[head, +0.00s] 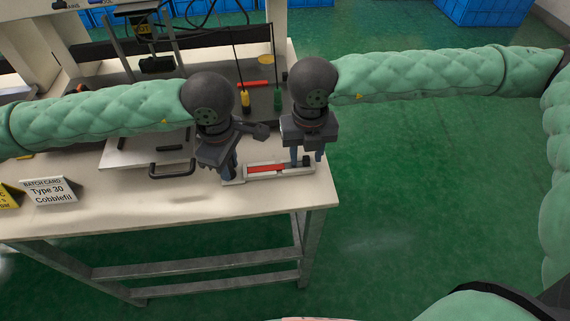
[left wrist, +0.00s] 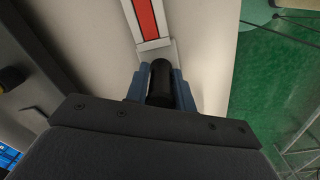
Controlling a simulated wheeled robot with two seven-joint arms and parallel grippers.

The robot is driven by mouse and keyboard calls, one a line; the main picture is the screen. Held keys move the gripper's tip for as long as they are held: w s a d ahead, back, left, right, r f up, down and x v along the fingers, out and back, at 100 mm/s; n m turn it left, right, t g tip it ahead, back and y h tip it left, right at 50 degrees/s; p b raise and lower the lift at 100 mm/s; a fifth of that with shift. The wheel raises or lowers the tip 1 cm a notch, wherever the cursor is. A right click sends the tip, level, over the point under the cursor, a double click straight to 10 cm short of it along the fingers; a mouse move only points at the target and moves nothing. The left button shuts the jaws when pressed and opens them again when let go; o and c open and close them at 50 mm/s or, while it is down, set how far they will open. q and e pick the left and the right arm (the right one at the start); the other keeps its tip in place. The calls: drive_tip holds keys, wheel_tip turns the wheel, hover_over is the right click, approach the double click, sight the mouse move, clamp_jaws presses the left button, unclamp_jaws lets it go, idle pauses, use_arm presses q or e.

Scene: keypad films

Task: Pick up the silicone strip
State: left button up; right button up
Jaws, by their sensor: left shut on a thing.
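A red strip (head: 262,169), which looks like the silicone strip, lies in a narrow white holder (head: 250,177) near the right end of the table. It also shows in the left wrist view (left wrist: 147,18). My left gripper (head: 230,181) is down at the holder's left end. In the left wrist view its blue fingers are shut on a black knob (left wrist: 160,82) just beyond the strip's end, not on the strip itself. My right gripper (head: 307,159) is over the holder's right end, fingers apart around a dark piece there. I cannot tell whether it touches.
A white plate with a black handle (head: 172,170) is left of my left gripper. A batch card (head: 50,191) stands at the left. The front table is clear.

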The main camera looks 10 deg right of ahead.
clamp_jaws()
wheel_tip(320, 180, up, 10)
idle(0.8)
use_arm(q)
drive_tip(key=o, duration=1.1)
